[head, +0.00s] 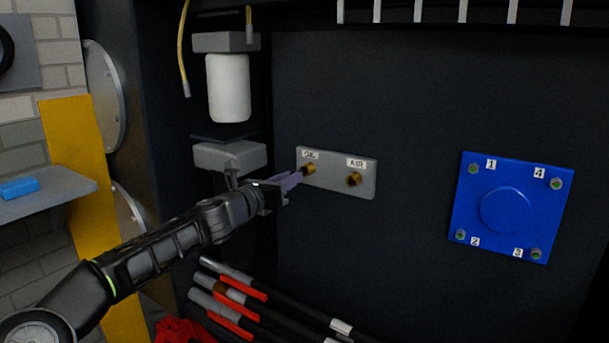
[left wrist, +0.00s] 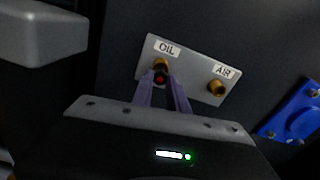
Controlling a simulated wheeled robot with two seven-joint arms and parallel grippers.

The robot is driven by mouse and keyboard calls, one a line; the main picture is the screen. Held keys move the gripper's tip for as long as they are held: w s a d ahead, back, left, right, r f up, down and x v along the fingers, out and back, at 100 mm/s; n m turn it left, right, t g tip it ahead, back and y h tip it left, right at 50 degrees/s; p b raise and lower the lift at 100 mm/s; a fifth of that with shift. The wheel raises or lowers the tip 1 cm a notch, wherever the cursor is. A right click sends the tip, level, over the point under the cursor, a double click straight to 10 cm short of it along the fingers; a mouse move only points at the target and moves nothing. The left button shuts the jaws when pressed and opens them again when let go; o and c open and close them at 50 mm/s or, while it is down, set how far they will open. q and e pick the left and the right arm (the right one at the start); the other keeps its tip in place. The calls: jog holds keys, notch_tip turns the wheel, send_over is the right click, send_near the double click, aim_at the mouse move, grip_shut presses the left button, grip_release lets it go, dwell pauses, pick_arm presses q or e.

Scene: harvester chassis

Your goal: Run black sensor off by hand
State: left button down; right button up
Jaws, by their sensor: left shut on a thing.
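A grey plate (head: 336,178) on the dark wall carries two brass ports labelled OIL and AIR. My left gripper (head: 299,177) reaches the OIL port (head: 309,169) from the left with its purple fingers. In the left wrist view, its fingertips (left wrist: 161,74) are closed around a small dark piece with a reddish end (left wrist: 160,78), right at the OIL port. This appears to be the black sensor; most of it is hidden by the fingers. I cannot tell how far it sits in the port. The AIR port (head: 354,179) shows a brass ring and nothing in it.
A white filter (head: 228,88) hangs between grey blocks above my left forearm. A yellow cable (head: 183,45) hangs beside it. Black hoses with red sleeves (head: 245,300) lie below. A blue numbered plate (head: 511,207) is on the right. The wall between the plates is clear.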

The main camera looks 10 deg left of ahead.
pick_arm(q)
jog(key=shift+b+v, duration=1.35)
jog(key=shift+v, duration=0.45)
jog(key=shift+d, duration=0.1)
jog(key=shift+s, duration=0.1)
jog(key=b+v, duration=0.3)
jog(key=v, duration=0.2)
jog(key=shift+b, duration=0.4)
